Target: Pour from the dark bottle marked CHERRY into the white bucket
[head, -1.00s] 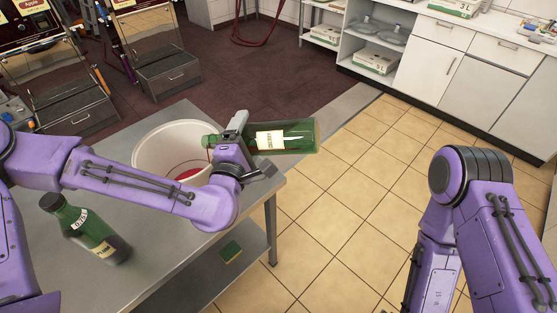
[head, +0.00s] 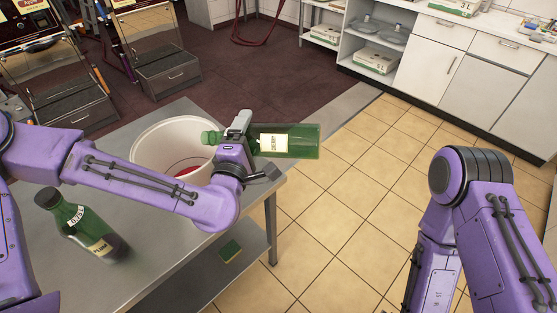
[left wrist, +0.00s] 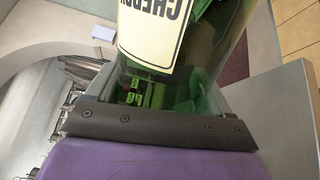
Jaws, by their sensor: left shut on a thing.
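The green CHERRY bottle (head: 290,142) lies nearly level in the head view, its neck to the left over the white bucket (head: 150,150). My left gripper (head: 238,128) is shut on it near the shoulder. In the left wrist view the bottle (left wrist: 205,50) and its CHERRY label stand close behind the dark jaw. The bottle looks clear and empty, though the gripper hides part of it. My right gripper is not in view; only my right arm shows.
A second green bottle (head: 82,228) with dark contents stands on the table's left part (head: 140,275). A green and yellow sponge (head: 230,250) lies on the lower shelf. Tiled floor (head: 340,220) is open to the right. White cabinets (head: 480,70) stand at the back.

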